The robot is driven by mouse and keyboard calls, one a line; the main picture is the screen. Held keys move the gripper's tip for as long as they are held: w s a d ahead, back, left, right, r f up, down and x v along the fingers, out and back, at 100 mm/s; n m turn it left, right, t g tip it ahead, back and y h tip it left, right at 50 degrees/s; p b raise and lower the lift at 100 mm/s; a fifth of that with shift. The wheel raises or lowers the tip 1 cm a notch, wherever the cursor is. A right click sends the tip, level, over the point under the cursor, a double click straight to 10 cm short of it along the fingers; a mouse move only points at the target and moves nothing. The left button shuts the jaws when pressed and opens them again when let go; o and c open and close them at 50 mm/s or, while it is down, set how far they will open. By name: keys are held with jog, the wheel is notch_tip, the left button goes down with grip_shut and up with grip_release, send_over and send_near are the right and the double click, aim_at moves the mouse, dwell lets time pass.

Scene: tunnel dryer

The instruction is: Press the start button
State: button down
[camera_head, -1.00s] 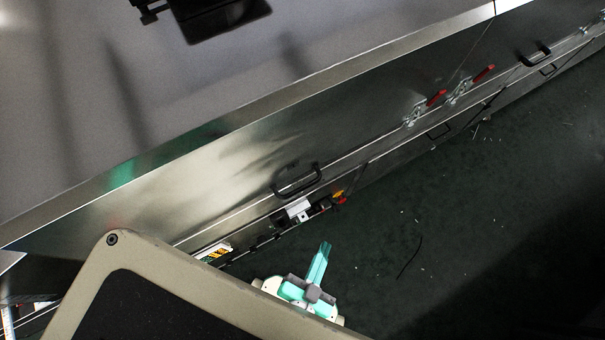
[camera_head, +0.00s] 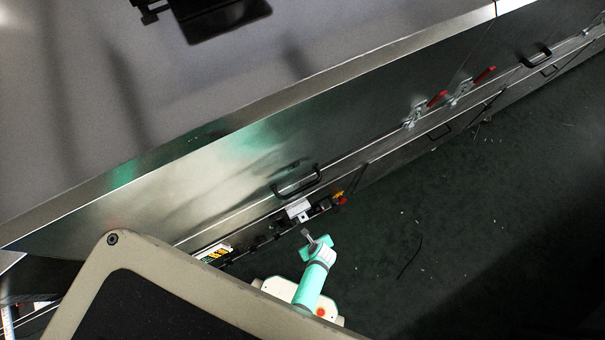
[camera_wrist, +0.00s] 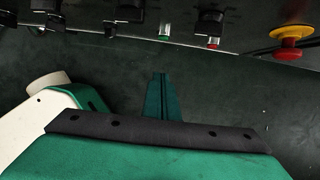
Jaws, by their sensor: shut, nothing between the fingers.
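The control panel strip runs along the top of the wrist view. On it a small green button (camera_wrist: 163,31), which looks like the start button, sits between black knobs; its label cannot be read. My gripper (camera_wrist: 160,77) is shut and empty, its green fingers pointing toward the panel, below the green button in the picture and apart from it. In the head view my gripper (camera_head: 306,234) is beside the dryer's side panel, near a white box (camera_head: 298,209). The green button cannot be made out there.
A red mushroom stop button on a yellow base (camera_wrist: 291,33) is at the panel's right, and a small red button (camera_wrist: 214,42) lies between. The metal dryer has a black handle (camera_head: 297,182) and red-handled clamps (camera_head: 436,98).

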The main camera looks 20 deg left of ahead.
aim_at(300, 223)
jog(key=shift+w+a+f+m, duration=0.1)
jog(key=shift+a+f+m, duration=0.05)
jog(key=shift+f+m, duration=0.15)
jog(key=w+a+f, duration=0.5)
jog(key=f, duration=0.4)
jog(key=shift+a+f, duration=0.25)
jog(key=shift+a, duration=0.05)
dwell(0.7)
